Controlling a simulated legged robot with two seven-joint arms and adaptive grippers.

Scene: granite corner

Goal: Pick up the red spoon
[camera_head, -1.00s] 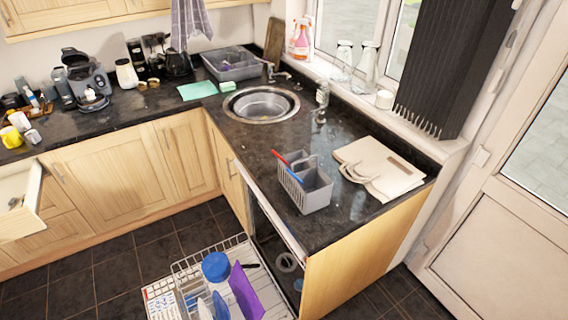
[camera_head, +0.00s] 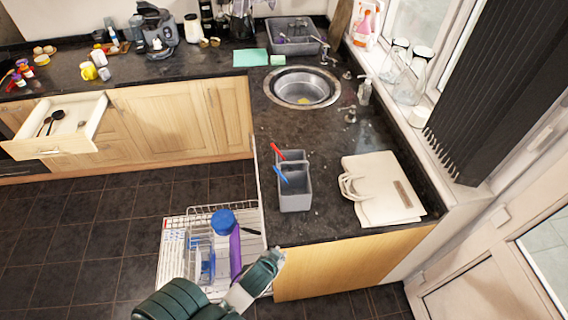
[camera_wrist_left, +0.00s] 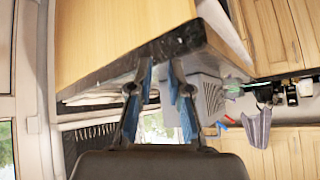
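The red spoon (camera_head: 277,151) stands tilted in the grey cutlery basket (camera_head: 295,197) on the dark counter. Its handle sticks up out of the rear part, and the rest is hidden inside. A blue-handled utensil (camera_head: 281,174) leans in the front part. My left gripper (camera_head: 274,261) is below and in front of the basket, near the counter's front edge, apart from the spoon. In the left wrist view its two blue-padded fingers (camera_wrist_left: 160,74) are spread with nothing between them. A small red bit, likely the spoon (camera_wrist_left: 229,119), shows there right of the basket (camera_wrist_left: 207,100). My right gripper is not in view.
A cream folded board or bag (camera_head: 375,190) lies right of the basket. The round sink (camera_head: 302,88) is behind. The open dishwasher rack (camera_head: 172,235) holds dishes at lower left. A drawer (camera_head: 62,128) stands open. The counter between basket and sink is clear.

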